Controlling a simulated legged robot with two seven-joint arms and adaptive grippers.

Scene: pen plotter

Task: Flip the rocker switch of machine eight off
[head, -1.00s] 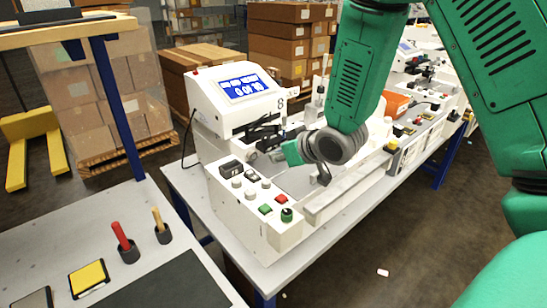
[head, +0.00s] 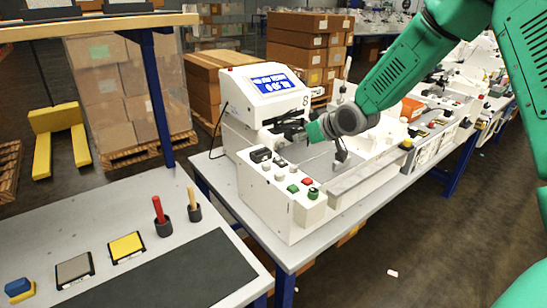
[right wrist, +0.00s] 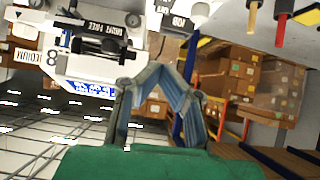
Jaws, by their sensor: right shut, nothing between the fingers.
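Machine eight (head: 262,105) is the white plotter with a blue lit screen and an "8" on its side, on the grey table. Its front panel carries a black rocker-like switch (head: 261,155), a second dark control (head: 280,163), pale knobs, and green and red buttons. The rocker's position is too small to tell. My right gripper (head: 316,131) is over the machine, behind and right of these switches, apart from them; its fingertips are unclear there. In the right wrist view the fingers (right wrist: 161,70) are shut and empty, with machine eight (right wrist: 110,22) upside down beyond. My left gripper is not in view.
The front-left bench (head: 110,220) holds a red-handled tool (head: 159,210), a yellow pad (head: 126,247) and a dark mat (head: 190,275). More machines line the table to the right, with an orange bin (head: 411,108). Stacked boxes stand behind. The floor at right is mostly clear.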

